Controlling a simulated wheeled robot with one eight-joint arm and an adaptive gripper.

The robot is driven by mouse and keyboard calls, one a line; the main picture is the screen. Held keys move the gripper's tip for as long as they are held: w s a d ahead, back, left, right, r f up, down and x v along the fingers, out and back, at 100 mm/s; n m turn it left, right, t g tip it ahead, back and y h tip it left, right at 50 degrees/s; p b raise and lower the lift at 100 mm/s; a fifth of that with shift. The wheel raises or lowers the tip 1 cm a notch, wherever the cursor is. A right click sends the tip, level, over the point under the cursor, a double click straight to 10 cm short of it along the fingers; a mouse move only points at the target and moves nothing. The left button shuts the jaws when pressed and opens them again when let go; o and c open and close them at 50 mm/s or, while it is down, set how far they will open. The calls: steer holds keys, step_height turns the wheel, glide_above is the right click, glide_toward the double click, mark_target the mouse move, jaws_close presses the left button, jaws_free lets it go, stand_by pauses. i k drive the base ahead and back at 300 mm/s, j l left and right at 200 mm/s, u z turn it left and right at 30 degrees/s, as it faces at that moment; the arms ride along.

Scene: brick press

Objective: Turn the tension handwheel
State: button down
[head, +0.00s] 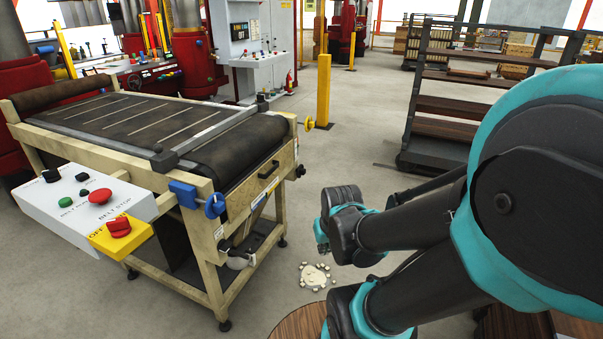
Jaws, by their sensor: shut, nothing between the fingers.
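A blue handwheel (215,205) sits on the end of a blue block (184,194) at the near corner of the belt conveyor's cream frame. A smaller yellow handwheel (308,123) stands out from the far corner of the same conveyor end. No lettering marks either wheel as the tension one. My teal and black arm fills the right side, with its wrist joints in the lower middle, right of the conveyor and apart from both wheels. I cannot make out my gripper's fingers.
A white control box (85,205) with a red stop button and a yellow switch box (120,234) juts out at the conveyor's near side. A yellow post (323,90) stands behind. Dark shelving (440,110) is at right.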

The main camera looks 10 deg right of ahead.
mark_target(300, 171)
steer(key=z, duration=1.15)
steer(key=i+j+z, duration=0.1)
steer(key=j, duration=0.3)
steer(key=i+j+z, duration=0.15)
steer(key=j, duration=0.25)
steer(key=i+j+z, duration=0.1)
steer(key=j, duration=0.35)
steer(key=i+j+z, duration=0.15)
steer(key=j, duration=0.3)
steer(key=i, duration=0.1)
